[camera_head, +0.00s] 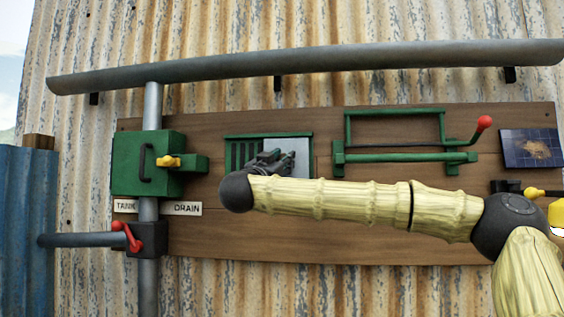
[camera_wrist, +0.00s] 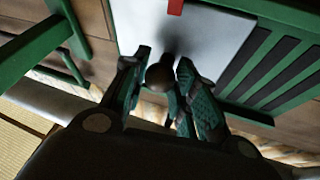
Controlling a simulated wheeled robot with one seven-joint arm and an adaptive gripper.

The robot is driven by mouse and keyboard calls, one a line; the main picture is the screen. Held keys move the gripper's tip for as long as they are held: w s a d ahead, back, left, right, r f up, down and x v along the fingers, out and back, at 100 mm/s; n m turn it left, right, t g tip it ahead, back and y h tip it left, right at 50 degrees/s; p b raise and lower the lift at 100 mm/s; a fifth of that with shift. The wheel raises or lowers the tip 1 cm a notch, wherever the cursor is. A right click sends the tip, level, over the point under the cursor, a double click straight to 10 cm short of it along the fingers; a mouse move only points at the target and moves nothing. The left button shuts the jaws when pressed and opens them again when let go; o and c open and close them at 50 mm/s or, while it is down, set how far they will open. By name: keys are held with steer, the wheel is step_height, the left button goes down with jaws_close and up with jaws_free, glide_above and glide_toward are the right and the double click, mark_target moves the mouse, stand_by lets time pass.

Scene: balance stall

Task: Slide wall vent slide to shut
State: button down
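The wall vent (camera_head: 313,136) is a green frame on the wooden board. Dark slats (camera_head: 236,155) show uncovered at its left, and a pale slide plate (camera_head: 300,150) covers its right part. In the wrist view the plate (camera_wrist: 215,45) lies left of the slats (camera_wrist: 275,70). A dark round knob (camera_wrist: 159,77) stands out from the plate. My gripper (camera_wrist: 164,57) is at the vent, its fingers apart, one on each side of the knob. I cannot tell whether they touch it. In the head view my gripper (camera_head: 268,160) hides part of the plate and the knob.
A green box with a yellow knob (camera_head: 168,161) and a red-handled valve (camera_head: 125,232) are at the left. A green bar frame with a red-tipped lever (camera_head: 484,123) is right of the vent. A grey pipe (camera_head: 310,60) runs above the board.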

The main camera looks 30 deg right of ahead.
steer(key=shift+w+a+b, duration=0.55)
steer(key=shift+w+a, duration=1.45)
steer(key=shift+a, duration=0.2)
steer(key=shift+w+a+b, duration=0.5)
steer(key=shift+w+a, duration=1.45)
steer(key=shift+a, duration=0.25)
steer(key=shift+d, duration=0.1)
steer(key=c, duration=1.4)
jaws_free()
steer(key=o, duration=0.3)
steer(key=shift+w+a, duration=0.15)
steer(key=shift+a, duration=0.1)
steer(key=shift+d, duration=0.1)
